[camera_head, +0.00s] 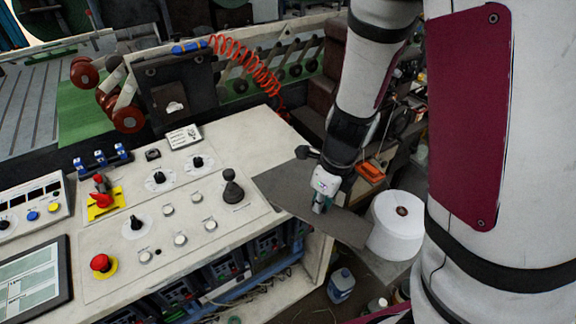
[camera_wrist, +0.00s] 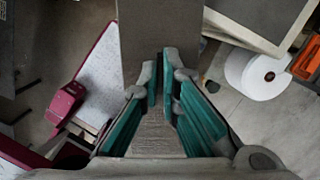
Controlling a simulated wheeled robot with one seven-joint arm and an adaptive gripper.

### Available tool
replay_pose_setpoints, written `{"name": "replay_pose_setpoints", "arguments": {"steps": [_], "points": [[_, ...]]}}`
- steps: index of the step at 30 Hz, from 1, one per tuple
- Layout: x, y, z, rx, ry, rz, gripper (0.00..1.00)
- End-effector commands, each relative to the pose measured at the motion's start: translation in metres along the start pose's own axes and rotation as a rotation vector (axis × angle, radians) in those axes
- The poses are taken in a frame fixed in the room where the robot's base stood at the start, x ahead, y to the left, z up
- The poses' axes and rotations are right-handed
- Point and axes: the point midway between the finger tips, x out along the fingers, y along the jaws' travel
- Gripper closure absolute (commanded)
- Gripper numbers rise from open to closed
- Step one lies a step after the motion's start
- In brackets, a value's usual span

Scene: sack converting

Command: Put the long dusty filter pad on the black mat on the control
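The long dusty filter pad (camera_head: 345,225) is a flat dark grey strip at the right end of the cream control top. Its right part juts past the edge toward a white roll. In the wrist view the pad (camera_wrist: 160,35) runs away from my gripper toward the top. My gripper (camera_head: 321,207) is at the middle of this strip. Its teal fingers (camera_wrist: 162,85) are close together, with a grey-brown textured strip filling the narrow gap between them. I cannot make out the black mat apart from the dark strip over the control's right corner.
The control top (camera_head: 256,137) carries a black joystick (camera_head: 232,188), a red emergency button (camera_head: 102,264) and several knobs. The white roll (camera_head: 397,226) stands right of the control; an orange box (camera_head: 371,171) lies behind it. A coiled red hose (camera_head: 245,65) hangs behind the control.

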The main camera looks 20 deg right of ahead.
Motion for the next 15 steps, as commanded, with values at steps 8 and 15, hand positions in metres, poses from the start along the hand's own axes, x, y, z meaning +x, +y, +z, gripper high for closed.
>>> {"name": "replay_pose_setpoints", "arguments": {"steps": [8,15], "points": [[0.011,-0.028,0.037,-0.002,0.001,-0.003,1.00],[0.023,-0.061,0.084,-0.003,0.001,-0.003,1.00]]}}
